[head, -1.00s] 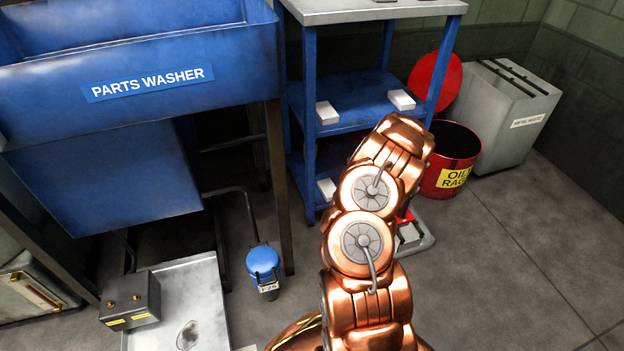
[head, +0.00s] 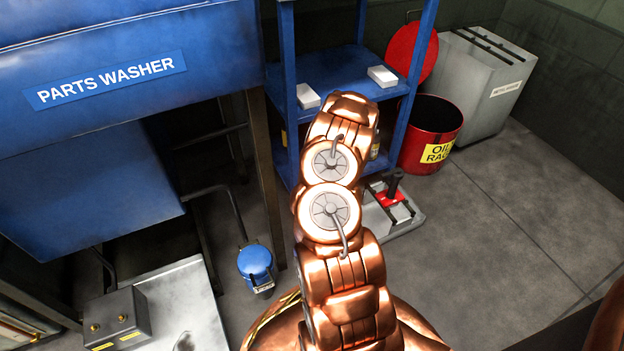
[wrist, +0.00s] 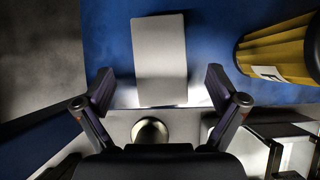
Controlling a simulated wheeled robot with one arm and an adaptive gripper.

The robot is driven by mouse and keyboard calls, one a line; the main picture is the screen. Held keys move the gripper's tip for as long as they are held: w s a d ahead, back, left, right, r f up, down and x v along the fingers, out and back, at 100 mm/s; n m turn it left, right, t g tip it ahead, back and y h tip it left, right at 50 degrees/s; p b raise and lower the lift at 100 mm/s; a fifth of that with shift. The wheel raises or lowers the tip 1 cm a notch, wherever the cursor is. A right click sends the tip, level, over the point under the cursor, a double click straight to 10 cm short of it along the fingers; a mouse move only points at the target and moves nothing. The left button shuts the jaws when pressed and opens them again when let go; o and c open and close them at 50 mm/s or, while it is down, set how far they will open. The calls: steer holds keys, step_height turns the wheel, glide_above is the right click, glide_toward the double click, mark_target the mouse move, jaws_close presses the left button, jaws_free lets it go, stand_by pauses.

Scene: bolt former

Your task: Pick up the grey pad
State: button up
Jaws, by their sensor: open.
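In the wrist view a flat, light grey rectangular pad (wrist: 160,58) lies on a blue shelf surface (wrist: 215,25). My gripper (wrist: 158,78) is open, with one finger on each side of the pad's near end. The gap between the fingers is wider than the pad, and I see no contact. The height of the fingers above the shelf is hard to tell. In the head view my arm hides my gripper and this pad.
A yellow ribbed container (wrist: 280,52) stands right of the pad. A round metallic object (wrist: 150,132) is below it. The head view shows two pale blocks on the upper blue shelf (head: 340,72), a red oil-rag bin (head: 432,125), and a parts washer (head: 120,85) at left.

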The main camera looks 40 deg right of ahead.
steer(key=shift+w+d+f, duration=0.15)
steer(key=shift+w+f, duration=0.05)
steer(key=shift+f, duration=0.4)
steer(key=shift+w+d+f, duration=0.1)
steer(key=shift+w+f, duration=0.25)
steer(key=shift+f, duration=0.25)
steer(key=c, duration=0.9)
steer(key=shift+w+r+p, duration=0.1)
steer(key=shift+r+p, duration=1.8)
steer(key=shift+r, duration=3.15)
steer(key=shift+c, duration=0.2)
